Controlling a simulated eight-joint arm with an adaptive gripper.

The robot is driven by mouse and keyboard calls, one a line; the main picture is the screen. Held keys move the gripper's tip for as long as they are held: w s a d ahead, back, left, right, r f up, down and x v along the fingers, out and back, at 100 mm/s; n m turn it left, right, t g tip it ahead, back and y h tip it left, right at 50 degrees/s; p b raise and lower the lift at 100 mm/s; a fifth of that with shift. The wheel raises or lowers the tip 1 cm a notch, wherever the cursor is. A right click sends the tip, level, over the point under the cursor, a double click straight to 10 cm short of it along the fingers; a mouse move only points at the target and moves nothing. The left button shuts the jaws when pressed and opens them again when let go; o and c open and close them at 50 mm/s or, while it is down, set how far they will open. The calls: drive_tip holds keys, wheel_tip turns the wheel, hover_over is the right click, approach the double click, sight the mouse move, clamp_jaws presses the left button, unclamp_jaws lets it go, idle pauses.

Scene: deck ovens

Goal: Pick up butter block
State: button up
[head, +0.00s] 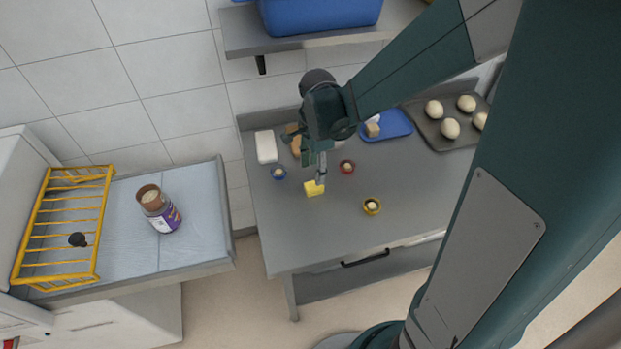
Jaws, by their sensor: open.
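The butter block (314,188) is a small yellow block on the grey table (315,230), near the middle of its left half. My gripper (318,178) is open and points down right over the butter block. One finger shows close to the block's upper right edge. I cannot tell whether the fingers touch it. Part of the gripper and the wrist hide the table behind the block.
A white container (266,146) stands at the back left. A blue tray (398,124) and a dark baking tray (431,138) with dough balls lie behind to the right. The table's front is clear.

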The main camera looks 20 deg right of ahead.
sight(314, 185)
drive_tip(key=shift+w+a+f+m, duration=0.15)
drive_tip(key=shift+f+m, duration=0.25)
drive_tip(key=shift+f, duration=0.4)
drive_tip(key=shift+f, duration=1.25)
drive_tip(key=shift+w+f+b, duration=0.15)
drive_tip(key=shift+f+b, duration=0.3)
drive_tip(key=shift+f, duration=2.15)
drive_tip(key=c, duration=1)
